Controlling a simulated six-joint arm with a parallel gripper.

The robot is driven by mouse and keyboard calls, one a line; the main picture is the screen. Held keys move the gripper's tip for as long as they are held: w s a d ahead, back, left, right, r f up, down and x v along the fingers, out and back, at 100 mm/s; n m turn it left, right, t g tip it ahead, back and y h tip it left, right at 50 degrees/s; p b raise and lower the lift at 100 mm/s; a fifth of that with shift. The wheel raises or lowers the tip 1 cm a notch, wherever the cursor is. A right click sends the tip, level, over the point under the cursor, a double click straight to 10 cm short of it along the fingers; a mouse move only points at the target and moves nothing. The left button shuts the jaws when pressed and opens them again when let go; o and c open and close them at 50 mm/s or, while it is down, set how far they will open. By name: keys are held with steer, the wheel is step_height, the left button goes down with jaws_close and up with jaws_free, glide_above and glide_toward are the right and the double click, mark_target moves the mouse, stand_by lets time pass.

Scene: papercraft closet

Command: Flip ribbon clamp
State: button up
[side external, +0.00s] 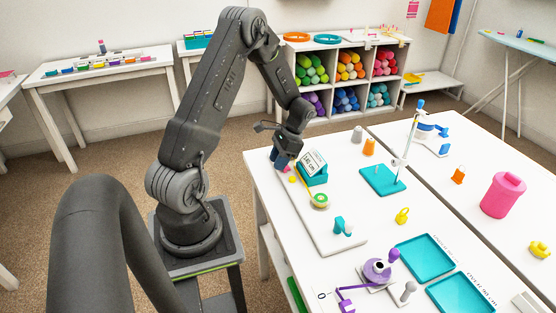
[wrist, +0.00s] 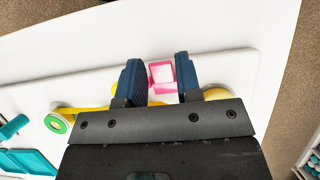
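A small pink clamp piece (wrist: 161,74) with a pale square face shows between my gripper's fingers in the wrist view, over a white board. I take it to be the ribbon clamp. My gripper (wrist: 160,80) has two dark blue fingers standing apart, one on each side of the pink piece; I cannot tell whether either touches it. In the side view my gripper (side external: 281,160) is low at the far left end of the board and hides most of the clamp.
A teal block with a "180 cm" label (side external: 314,173) stands beside my gripper. The white board (side external: 335,240) also carries a teal piece (side external: 342,226). A teal stand (side external: 382,180), teal trays (side external: 426,256), a purple dispenser (side external: 377,270) and a pink canister (side external: 503,196) stand to the right.

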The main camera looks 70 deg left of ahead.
steer(key=o, duration=0.3)
steer(key=shift+v, duration=6.95)
steer(key=s+d+r+t+y, duration=0.1)
steer(key=d+r+t, duration=0.1)
steer(key=d+r, duration=0.45)
steer(key=s+d+r+t+y, duration=0.1)
steer(key=d+r+t, duration=0.25)
steer(key=d, duration=0.55)
steer(key=s+d+r+t, duration=0.1)
steer(key=s+d, duration=0.2)
steer(key=d, duration=0.1)
steer(key=s+d+r+t+h, duration=0.1)
steer(key=s+d+t, duration=0.1)
steer(key=s+d, duration=0.2)
steer(key=s+d+r+t+h, duration=0.1)
steer(key=s+d+t, duration=0.1)
steer(key=s+d, duration=0.2)
steer(key=shift+s+d+r, duration=0.1)
steer(key=shift+s+d, duration=0.15)
steer(key=shift+d, duration=0.2)
